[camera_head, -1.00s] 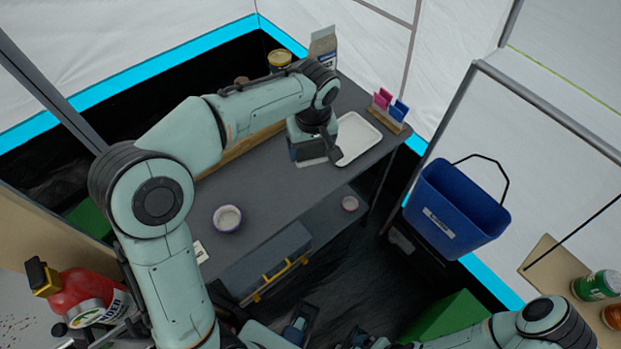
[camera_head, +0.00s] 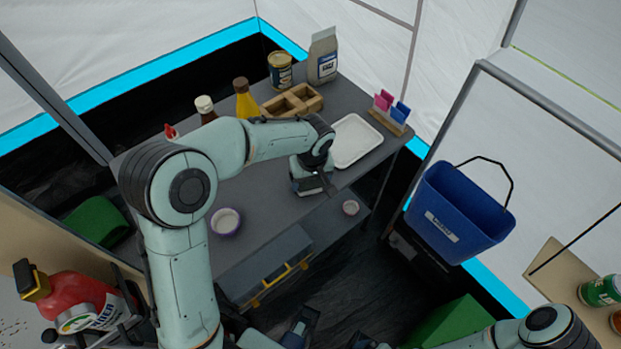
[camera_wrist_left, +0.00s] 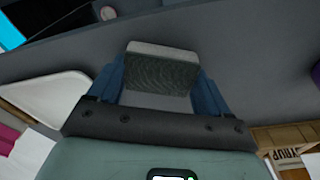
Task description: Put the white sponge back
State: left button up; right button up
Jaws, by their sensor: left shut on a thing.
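My left gripper (camera_head: 312,187) is shut on the white sponge, above the dark table (camera_head: 265,200) near its front edge. In the left wrist view the sponge (camera_wrist_left: 160,72) sits between the blue fingers, with a pale edge and a dark grey-green face. In the head view the sponge is mostly hidden by the gripper. A white tray (camera_head: 355,140) lies empty on the table just behind and right of the gripper. It also shows at the left of the wrist view (camera_wrist_left: 45,95). My right arm (camera_head: 545,318) is low at the right; its fingers are not clear.
A holder with pink and blue pieces (camera_head: 390,112) stands right of the tray. A wooden divided box (camera_head: 292,102), bottles (camera_head: 246,100), a tin (camera_head: 280,70) and a bag (camera_head: 323,57) stand behind. A bowl (camera_head: 226,221) is at the left front. A blue bucket (camera_head: 455,215) hangs right.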

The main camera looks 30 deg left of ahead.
aim_at(312, 187)
pick_arm(q)
jog(key=shift+f, duration=0.1)
jog(key=o, duration=0.9)
jog(key=shift+c, duration=0.2)
jog(key=shift+r, duration=0.2)
notch_tip(312, 187, up, 12)
jog(key=s+d+p, duration=0.1)
jog(key=shift+p, duration=0.3)
jog(key=shift+s+f, duration=0.1)
jog(key=shift+f, duration=0.05)
